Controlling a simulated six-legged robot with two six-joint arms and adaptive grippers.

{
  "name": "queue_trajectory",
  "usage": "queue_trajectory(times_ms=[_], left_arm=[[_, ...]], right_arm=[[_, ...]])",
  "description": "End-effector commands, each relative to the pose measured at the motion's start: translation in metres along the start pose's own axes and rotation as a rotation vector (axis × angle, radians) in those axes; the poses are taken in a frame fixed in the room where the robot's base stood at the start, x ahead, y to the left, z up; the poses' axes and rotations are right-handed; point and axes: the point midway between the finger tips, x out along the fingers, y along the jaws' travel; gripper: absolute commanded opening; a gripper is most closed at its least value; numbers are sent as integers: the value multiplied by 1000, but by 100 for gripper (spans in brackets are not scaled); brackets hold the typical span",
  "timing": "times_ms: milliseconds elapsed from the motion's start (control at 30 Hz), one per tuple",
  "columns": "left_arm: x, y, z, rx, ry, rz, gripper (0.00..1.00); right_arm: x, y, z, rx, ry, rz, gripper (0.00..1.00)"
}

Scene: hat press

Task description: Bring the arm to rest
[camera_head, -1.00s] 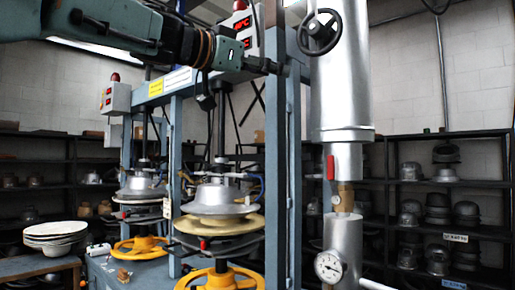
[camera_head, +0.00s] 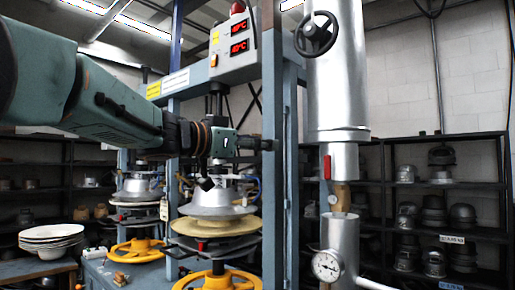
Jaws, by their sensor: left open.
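My left arm comes in from the left edge, and its gripper (camera_head: 270,144) points right in front of the hat press (camera_head: 272,75). The gripper is open, with nothing seen between its fingers. It is above and in front of the press's silver upper mould (camera_head: 218,200). A cream-coloured disc (camera_head: 215,226) lies under that mould, above a yellow handwheel (camera_head: 218,280). My right gripper is not in view.
A silver vertical pipe (camera_head: 337,90) with a black handwheel (camera_head: 316,34), a red valve lever (camera_head: 327,167) and a pressure gauge (camera_head: 326,266) stands right of the press. Stacked white hat shapes (camera_head: 50,236) sit at left. Dark shelves (camera_head: 450,137) with metal moulds line the back.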

Motion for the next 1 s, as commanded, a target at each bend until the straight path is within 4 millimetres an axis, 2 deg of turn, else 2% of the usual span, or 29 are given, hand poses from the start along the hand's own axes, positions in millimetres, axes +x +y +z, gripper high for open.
queue_trajectory(times_ms=[167,633,833,967,1000], left_arm=[[1,-1,8,-7,-3,-4,48],[1,-1,7,-3,-2,-3,48],[0,-4,6,106,15,-21,48],[-4,-10,33,118,27,-80,48],[-6,-12,49,105,20,-103,48]], right_arm=[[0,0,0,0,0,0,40],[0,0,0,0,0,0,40],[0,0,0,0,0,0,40],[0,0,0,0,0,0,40],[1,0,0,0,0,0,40]])
